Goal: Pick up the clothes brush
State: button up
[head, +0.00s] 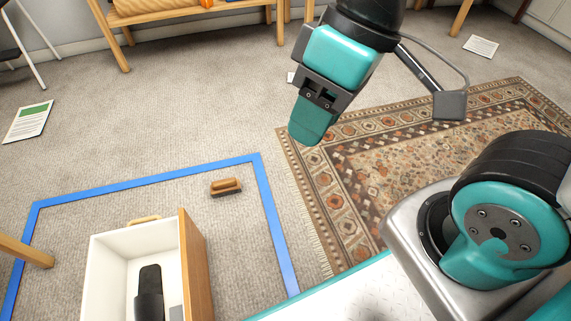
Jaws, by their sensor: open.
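The clothes brush (226,187) has a brown wooden back and a dark underside. It lies on the grey carpet inside the blue tape outline, near the tape's upper right corner. My gripper (310,135) hangs high in the picture, above and to the right of the brush and well apart from it. It is open, with nothing visible in it. Its fingers overlap in this view, so the gap between them is hidden.
A white-lined drawer (110,258) with a wooden side stands below the brush, holding a black object (149,292). Blue tape (150,179) marks the carpet. A patterned rug (430,165) lies right. A wooden bench (165,18) stands behind. Carpet around the brush is clear.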

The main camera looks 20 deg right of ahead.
aim_at(231, 186)
jog(key=z, duration=1.1)
jog(key=i, duration=2.2)
jog(key=u, duration=3.2)
